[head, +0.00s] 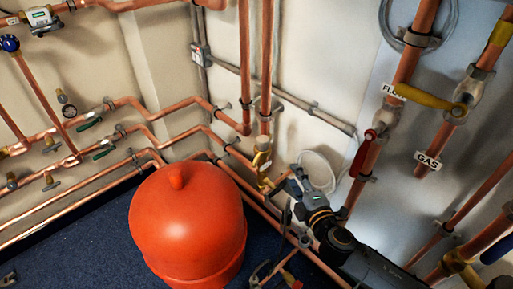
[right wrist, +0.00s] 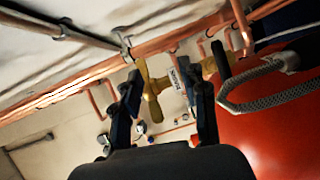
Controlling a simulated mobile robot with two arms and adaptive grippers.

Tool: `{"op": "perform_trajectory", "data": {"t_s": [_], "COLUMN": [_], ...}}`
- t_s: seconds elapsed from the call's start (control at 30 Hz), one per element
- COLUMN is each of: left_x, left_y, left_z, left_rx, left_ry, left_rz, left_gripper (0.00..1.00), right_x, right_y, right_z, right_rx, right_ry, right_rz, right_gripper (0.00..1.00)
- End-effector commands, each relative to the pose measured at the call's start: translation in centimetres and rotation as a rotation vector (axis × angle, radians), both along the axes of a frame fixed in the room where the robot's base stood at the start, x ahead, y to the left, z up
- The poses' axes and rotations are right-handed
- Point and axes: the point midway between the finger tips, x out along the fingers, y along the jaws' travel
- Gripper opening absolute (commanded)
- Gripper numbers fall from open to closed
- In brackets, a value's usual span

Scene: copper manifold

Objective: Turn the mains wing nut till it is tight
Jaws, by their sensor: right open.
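The mains wing nut (right wrist: 151,88) is a brass piece with two wings, on a brass fitting with a small white label (right wrist: 181,80) whose lettering is too small to read surely. In the head view the brass fitting (head: 262,160) sits low on a vertical copper pipe, behind the red vessel. My right gripper (head: 283,186) reaches it from the lower right. In the right wrist view my right gripper (right wrist: 170,84) is open, its dark fingers on either side of the nut and fitting. I cannot tell whether either finger touches. My left gripper is not in view.
A big red vessel (head: 188,222) stands left of my right arm. A grey braided hose (right wrist: 270,88) runs beside the right finger. Copper pipes (head: 205,103) line the wall. A red lever (head: 362,152) and yellow handle (head: 430,97) stick out at the right. Blue floor (head: 90,235) is clear at left.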

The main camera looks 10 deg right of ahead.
Motion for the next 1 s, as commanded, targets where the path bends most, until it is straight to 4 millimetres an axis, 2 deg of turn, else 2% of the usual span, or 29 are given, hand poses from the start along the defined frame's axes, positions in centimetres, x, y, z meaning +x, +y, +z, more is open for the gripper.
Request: {"op": "perform_trajectory", "data": {"t_s": [0.13, 0.23, 0.33, 0.57, 0.8, 1.0], "left_x": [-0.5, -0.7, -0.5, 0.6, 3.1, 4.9], "left_y": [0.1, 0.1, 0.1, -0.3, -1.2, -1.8], "left_z": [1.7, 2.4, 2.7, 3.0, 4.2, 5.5], "left_rx": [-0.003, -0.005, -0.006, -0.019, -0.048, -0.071], "left_ry": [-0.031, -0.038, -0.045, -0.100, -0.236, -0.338], "left_rz": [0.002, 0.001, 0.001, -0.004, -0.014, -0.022], "left_gripper": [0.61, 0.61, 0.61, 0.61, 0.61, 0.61], "right_x": [-0.7, -0.7, 0.1, 4.4, 9.3, 11.8], "right_y": [1.5, 1.9, 2.1, 2.9, 3.8, 4.4], "right_z": [2.5, 3.4, 3.7, 3.7, 3.5, 3.4], "right_rx": [-0.042, -0.051, -0.050, -0.050, -0.049, -0.049], "right_ry": [-0.103, -0.125, -0.129, -0.129, -0.127, -0.125], "right_rz": [0.045, 0.053, 0.053, 0.052, 0.052, 0.053], "right_gripper": [0.43, 0.43, 0.43, 0.43, 0.43, 0.43]}}
